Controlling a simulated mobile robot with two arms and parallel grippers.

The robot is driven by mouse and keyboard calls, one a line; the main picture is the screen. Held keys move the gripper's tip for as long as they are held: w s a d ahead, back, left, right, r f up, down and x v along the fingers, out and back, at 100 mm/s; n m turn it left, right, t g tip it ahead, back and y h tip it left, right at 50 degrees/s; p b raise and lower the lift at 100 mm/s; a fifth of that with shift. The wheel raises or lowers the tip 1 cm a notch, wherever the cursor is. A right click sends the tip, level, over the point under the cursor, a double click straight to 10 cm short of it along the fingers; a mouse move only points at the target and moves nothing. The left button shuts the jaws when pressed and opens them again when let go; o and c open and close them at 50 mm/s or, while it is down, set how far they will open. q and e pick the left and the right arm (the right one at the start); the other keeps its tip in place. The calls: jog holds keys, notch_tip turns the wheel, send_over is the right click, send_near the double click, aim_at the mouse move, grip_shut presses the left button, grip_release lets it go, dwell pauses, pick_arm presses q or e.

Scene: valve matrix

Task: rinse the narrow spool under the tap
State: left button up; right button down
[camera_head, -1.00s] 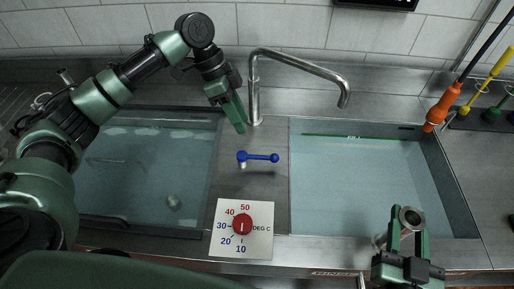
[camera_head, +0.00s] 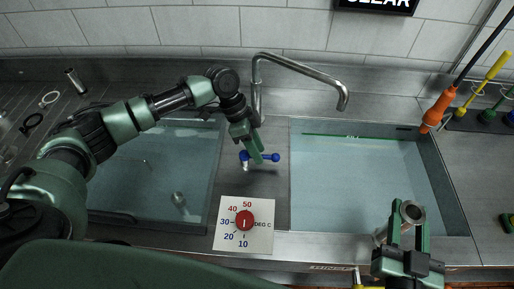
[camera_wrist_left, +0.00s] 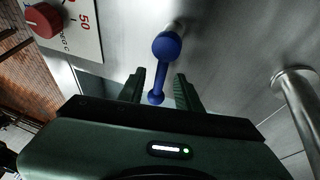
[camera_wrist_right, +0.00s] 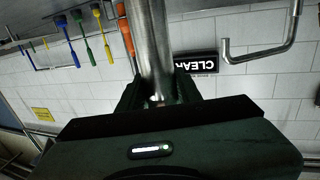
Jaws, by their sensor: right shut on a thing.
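The metal spool (camera_head: 411,212) is a bare steel cylinder with an open round end. My right gripper (camera_head: 408,222) is shut on it at the front of the right basin, and its shaft fills the middle of the right wrist view (camera_wrist_right: 150,45). The steel tap (camera_head: 310,70) rises behind the divider, its spout over the right basin. The blue tap lever (camera_head: 275,157) stands on the divider. My left gripper (camera_head: 260,157) is at the lever. In the left wrist view the lever (camera_wrist_left: 160,75) lies between its two separated fingers, with gaps on both sides.
A red temperature dial (camera_head: 244,220) on a white plate sits in front of the lever. Water fills the left basin (camera_head: 150,170) and the right basin (camera_head: 360,180). A small metal piece (camera_head: 178,199) lies in the left basin. Coloured brushes (camera_head: 440,105) stand at the right.

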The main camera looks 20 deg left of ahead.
pick_arm(q)
grip_shut()
jog(key=shift+w+r, duration=0.1)
dwell(1.2)
